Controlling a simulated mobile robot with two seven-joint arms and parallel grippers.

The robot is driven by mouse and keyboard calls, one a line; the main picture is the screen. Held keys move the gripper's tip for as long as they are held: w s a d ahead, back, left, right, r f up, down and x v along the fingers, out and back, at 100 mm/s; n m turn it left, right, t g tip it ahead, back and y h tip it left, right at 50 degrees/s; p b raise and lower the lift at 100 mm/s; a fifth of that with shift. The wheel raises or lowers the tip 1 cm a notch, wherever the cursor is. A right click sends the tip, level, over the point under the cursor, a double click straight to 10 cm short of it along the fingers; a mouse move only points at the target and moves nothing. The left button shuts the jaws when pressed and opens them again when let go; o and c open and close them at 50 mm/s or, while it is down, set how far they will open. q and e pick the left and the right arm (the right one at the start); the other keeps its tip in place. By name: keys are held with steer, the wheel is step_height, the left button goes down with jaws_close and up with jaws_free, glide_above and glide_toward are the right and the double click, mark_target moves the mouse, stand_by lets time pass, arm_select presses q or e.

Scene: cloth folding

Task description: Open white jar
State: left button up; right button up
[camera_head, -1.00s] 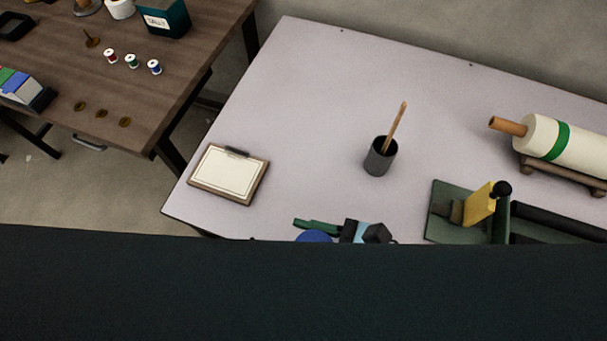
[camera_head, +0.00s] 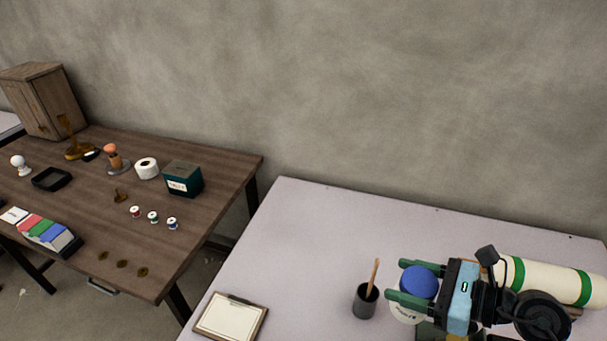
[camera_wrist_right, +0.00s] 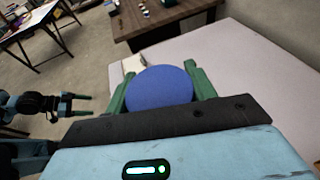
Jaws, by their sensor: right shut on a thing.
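The white jar (camera_head: 406,312) shows partly in the head view, over the right part of the pale table. Its round blue lid (camera_head: 420,282) is on top. My right gripper (camera_head: 403,282) has its green fingers on either side of the lid and is shut on it. In the right wrist view the lid (camera_wrist_right: 158,89) fills the space between the fingers and hides the jar body. My left gripper (camera_wrist_right: 80,105) shows at the left of the wrist view, with its two fingers apart and nothing seen between them. It is outside the head view.
A dark cup with a stick (camera_head: 366,301) stands just left of the jar. A clipboard (camera_head: 231,317) lies at the table's left front. A cream roll with green bands (camera_head: 545,280) lies behind my right gripper. The brown table (camera_head: 200,250) at left holds spools and boxes.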

steer(key=shift+t, duration=0.3)
steer(key=d+r, duration=0.1)
steer(key=w+d+r, duration=0.1)
steer(key=r, duration=0.1)
steer(key=d+r+p, duration=0.1)
steer(key=shift+w+d+r, duration=0.15)
steer(key=shift+d+r, duration=0.1)
steer(key=shift+r, duration=0.05)
arm_select(q)
steer(key=shift+w+a+r+t, duration=0.2)
steer(key=shift+w+r+t, duration=0.1)
steer(key=shift+w+r, duration=0.55)
arm_select(e)
steer(key=shift+m, duration=0.3)
arm_select(q)
steer(key=shift+s, duration=0.2)
